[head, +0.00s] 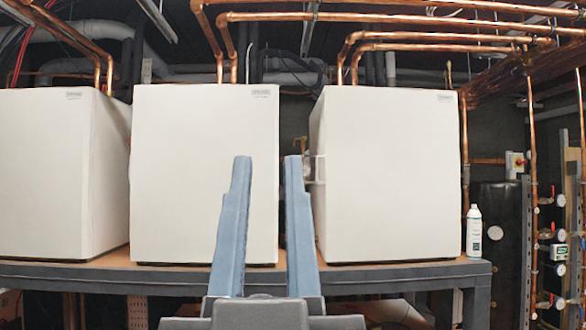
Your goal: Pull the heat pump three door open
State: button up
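Three white box-shaped heat pumps stand in a row on a bench: a left one (52,170), a middle one (180,165) and a right one (390,180). Their small labels are too small to read, so no number shows. All front faces look closed. A small pale bracket-like piece (317,170), perhaps a handle, shows at the left side of the right heat pump, just right of my gripper. My gripper (267,158) is open and empty, its two blue-grey fingers pointing up across the middle heat pump's right part and the gap beside it. Contact cannot be told.
The grey-edged bench (400,277) runs under the heat pumps. Copper pipes (420,38) cross above them. A dark tank (495,240) and gauges with valves (558,250) are at the far right.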

aim_at(393, 162)
jog(key=i+l, duration=0.25)
jog(key=i, duration=0.3)
jog(key=i+l, duration=0.3)
jog(key=i, duration=0.2)
jog(key=i+l, duration=0.25)
jog(key=i, duration=0.3)
jog(key=i+l, duration=0.3)
jog(key=i, duration=0.25)
jog(key=i+l, duration=0.25)
jog(key=i, duration=0.25)
jog(key=i+l, duration=0.3)
jog(key=i, duration=0.25)
jog(key=j+u, duration=0.05)
